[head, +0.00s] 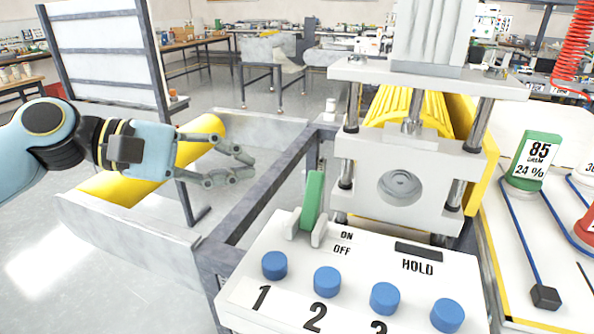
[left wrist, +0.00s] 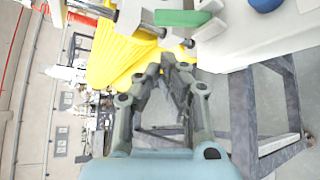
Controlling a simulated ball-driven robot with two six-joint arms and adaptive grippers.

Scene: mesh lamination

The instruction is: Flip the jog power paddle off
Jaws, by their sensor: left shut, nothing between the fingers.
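The jog power paddle is a green lever (head: 312,200) standing upright between two white brackets at the back left of the white control panel (head: 400,262). The ON and OFF labels are printed to its right. My left gripper (head: 250,163) is shut and empty, to the left of the paddle and apart from it, above the grey frame. The left wrist view shows the shut fingers (left wrist: 177,62) with the green paddle (left wrist: 182,18) beyond them near the top. My right gripper is not in view.
Several blue knobs (head: 327,281) line the panel front beside a dark HOLD slot (head: 419,251). A white press block (head: 400,184) with metal posts stands behind the panel. A green card (head: 536,160) stands at right.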

